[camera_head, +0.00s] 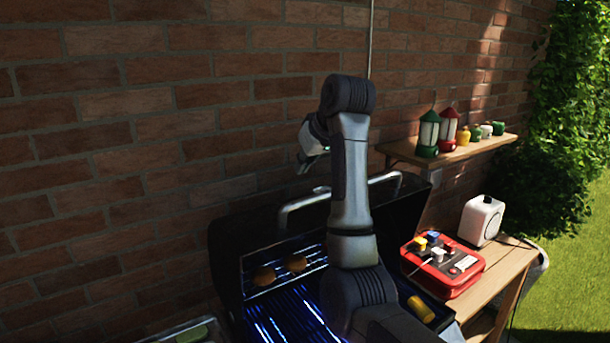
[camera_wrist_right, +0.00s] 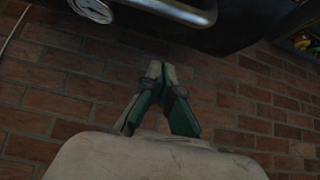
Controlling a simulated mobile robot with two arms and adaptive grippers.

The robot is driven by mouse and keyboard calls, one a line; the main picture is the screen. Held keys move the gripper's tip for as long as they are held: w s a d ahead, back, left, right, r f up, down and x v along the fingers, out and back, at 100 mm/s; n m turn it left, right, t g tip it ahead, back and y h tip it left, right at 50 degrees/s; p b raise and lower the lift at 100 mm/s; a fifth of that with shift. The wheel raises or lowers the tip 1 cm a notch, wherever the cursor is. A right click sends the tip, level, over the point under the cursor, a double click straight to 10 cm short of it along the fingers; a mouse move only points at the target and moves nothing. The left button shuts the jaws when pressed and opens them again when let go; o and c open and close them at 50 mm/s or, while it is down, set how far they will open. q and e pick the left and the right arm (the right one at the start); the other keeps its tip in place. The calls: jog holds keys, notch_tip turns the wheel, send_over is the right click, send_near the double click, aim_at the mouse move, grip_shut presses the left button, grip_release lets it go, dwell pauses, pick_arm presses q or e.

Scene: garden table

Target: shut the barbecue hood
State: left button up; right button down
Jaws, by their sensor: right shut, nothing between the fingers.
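The barbecue hood (camera_head: 223,262) stands open, its black shell tilted up near the brick wall. Its silver bar handle (camera_head: 305,200) runs along the upper edge, partly hidden by my right arm. The handle also shows at the top of the right wrist view (camera_wrist_right: 180,10), with a round gauge (camera_wrist_right: 92,9) beside it. My right gripper (camera_head: 312,160) is up above the handle, near the wall. In the right wrist view its green-lined fingers (camera_wrist_right: 158,72) are shut and empty, apart from the handle. My left gripper is not in view.
Two round brown buns (camera_head: 280,268) sit on the rack above the lit grill grate (camera_head: 275,318). A wooden side table (camera_head: 510,262) at the right holds a red box (camera_head: 455,275) and a white device (camera_head: 481,220). A wall shelf (camera_head: 400,152) bears lanterns and small jars.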

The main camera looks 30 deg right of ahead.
aim_at(299, 218)
jog(key=p+x, duration=0.2)
jog(key=x, duration=0.5)
jog(key=shift+w+p, duration=0.4)
jog(key=s, duration=0.1)
jog(key=s+f+p, duration=0.1)
jog(key=shift+s+d+f, duration=0.15)
jog(key=shift+s, duration=0.2)
jog(key=shift+s+f+p, duration=0.1)
jog(key=shift+s+p, duration=0.25)
jog(key=shift+p, duration=0.05)
jog(key=shift+s+f, duration=0.2)
jog(key=shift+s, duration=0.05)
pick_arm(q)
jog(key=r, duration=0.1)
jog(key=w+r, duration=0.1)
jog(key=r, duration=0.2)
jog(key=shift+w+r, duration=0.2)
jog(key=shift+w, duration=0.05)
pick_arm(e)
jog(key=shift+f, duration=0.1)
